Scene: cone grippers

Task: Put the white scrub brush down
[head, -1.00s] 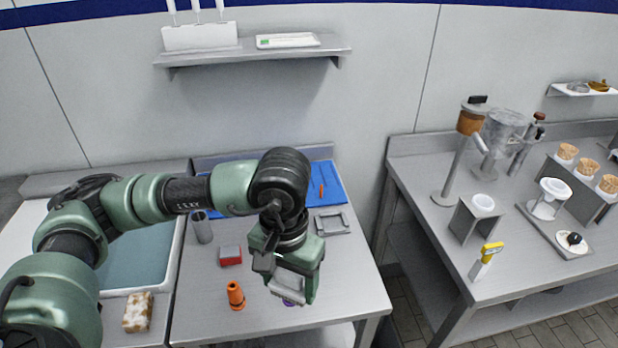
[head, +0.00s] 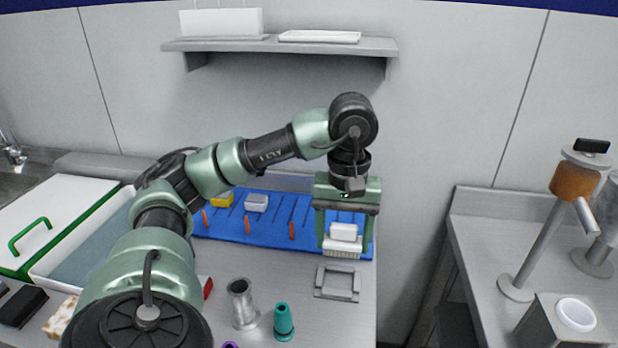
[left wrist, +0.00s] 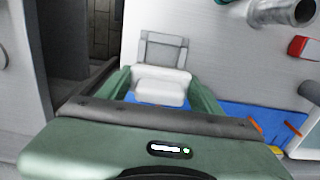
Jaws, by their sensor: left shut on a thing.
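The white scrub brush (head: 343,234) is held between the fingers of my left gripper (head: 343,238), bristles down. The gripper points down over the right end of the blue mat (head: 270,228), at the back of the table. I cannot tell whether the bristles touch the mat. In the left wrist view the brush (left wrist: 160,90) shows between the two green fingers, with blue mat beside and below it. My right gripper is in neither view.
A grey frame (head: 337,283) lies just in front of the mat. A yellow item (head: 222,199) and a pale block (head: 256,203) sit on the mat's left part. A metal cylinder (head: 243,305) and a teal piece (head: 283,322) stand nearer. A shelf (head: 290,46) hangs above.

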